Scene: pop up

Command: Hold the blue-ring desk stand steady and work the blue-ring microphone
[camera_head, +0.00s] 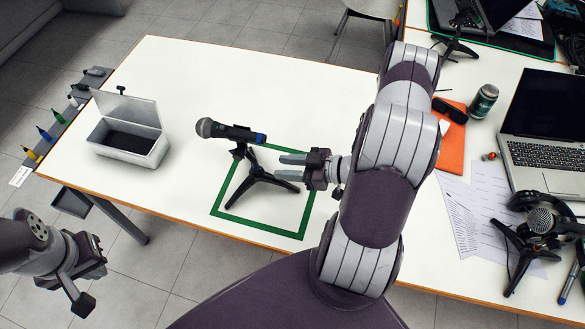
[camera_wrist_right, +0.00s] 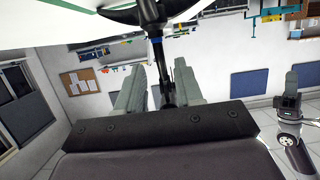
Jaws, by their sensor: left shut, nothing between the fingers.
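The blue-ring microphone (camera_head: 230,131) lies roughly level on top of the blue-ring desk stand, its grey head to the left and its blue ring at the right end. The black tripod desk stand (camera_head: 250,176) stands inside a green square outline on the white table. My right gripper (camera_head: 290,168) is open just right of the stand, fingers pointing left toward it. In the right wrist view a dark post (camera_wrist_right: 163,75) shows between the fingers (camera_wrist_right: 157,85), with gaps beside it; contact is not clear. My left gripper (camera_head: 83,300) is shut and empty, off the table's front left.
An open grey box (camera_head: 128,143) stands left of the microphone. To the right are an orange folder (camera_head: 452,148), a can (camera_head: 483,101), papers, a laptop (camera_head: 545,130) and another microphone on a stand (camera_head: 528,235). Bare table lies between box and green square.

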